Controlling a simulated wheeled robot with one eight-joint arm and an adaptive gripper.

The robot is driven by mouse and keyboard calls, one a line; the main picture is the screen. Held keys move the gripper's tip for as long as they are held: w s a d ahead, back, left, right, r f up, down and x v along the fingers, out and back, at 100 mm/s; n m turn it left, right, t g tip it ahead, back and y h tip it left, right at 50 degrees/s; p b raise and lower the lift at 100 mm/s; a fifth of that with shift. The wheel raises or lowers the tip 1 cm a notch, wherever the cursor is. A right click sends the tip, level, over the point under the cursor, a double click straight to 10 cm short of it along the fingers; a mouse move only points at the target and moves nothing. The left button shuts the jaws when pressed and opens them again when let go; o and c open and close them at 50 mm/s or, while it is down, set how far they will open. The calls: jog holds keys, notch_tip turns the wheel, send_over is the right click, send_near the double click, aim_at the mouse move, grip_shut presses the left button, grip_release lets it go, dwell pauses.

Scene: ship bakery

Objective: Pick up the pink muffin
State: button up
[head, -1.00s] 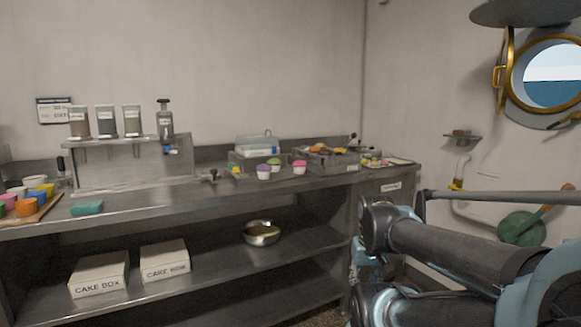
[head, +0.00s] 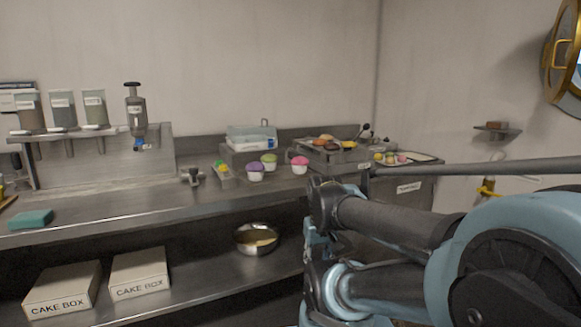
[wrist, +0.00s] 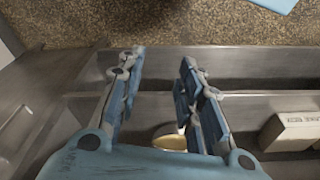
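The pink muffin (head: 300,164) sits in a white cup on the steel counter (head: 110,212), at the right end of a small muffin group in the head view. A purple muffin (head: 255,171) and a green muffin (head: 269,161) stand to its left. In the wrist view my gripper (wrist: 162,58) is open, its two blue fingers well apart with nothing between the tips. It points down in front of the counter's shelves, away from the muffin. The muffin is not in the wrist view. In the head view my arm is at the lower right.
A grey tray of baked goods (head: 338,160) stands right of the muffin, a clear box (head: 250,138) behind it. A metal bowl (head: 256,239) and cake boxes (head: 62,290) are on the lower shelf. The counter front left of the muffins is mostly clear.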

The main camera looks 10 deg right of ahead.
jog(key=shift+d, duration=0.25)
jog(key=shift+o, duration=1.4)
jog(key=o, duration=0.8)
notch_tip(320, 180, up, 2)
jog(key=shift+s+r+m, duration=0.1)
jog(key=shift+m, duration=0.2)
notch_tip(320, 180, up, 35)
jog(key=m+g+y, duration=0.1)
jog(key=m+g, duration=0.1)
jog(key=m, duration=1.7)
send_over(300, 163)
jog(key=w+d, duration=0.2)
jog(key=w, duration=0.1)
jog(key=f, duration=0.7)
jog(key=a+f, duration=0.1)
jog(key=f, duration=0.3)
jog(key=shift+w+f, duration=0.1)
jog(key=shift+w, duration=0.15)
jog(key=shift+s+a+f, duration=0.1)
jog(key=shift+f, duration=1.35)
jog(key=shift+a+f, duration=0.1)
jog(key=shift+f, duration=1.3)
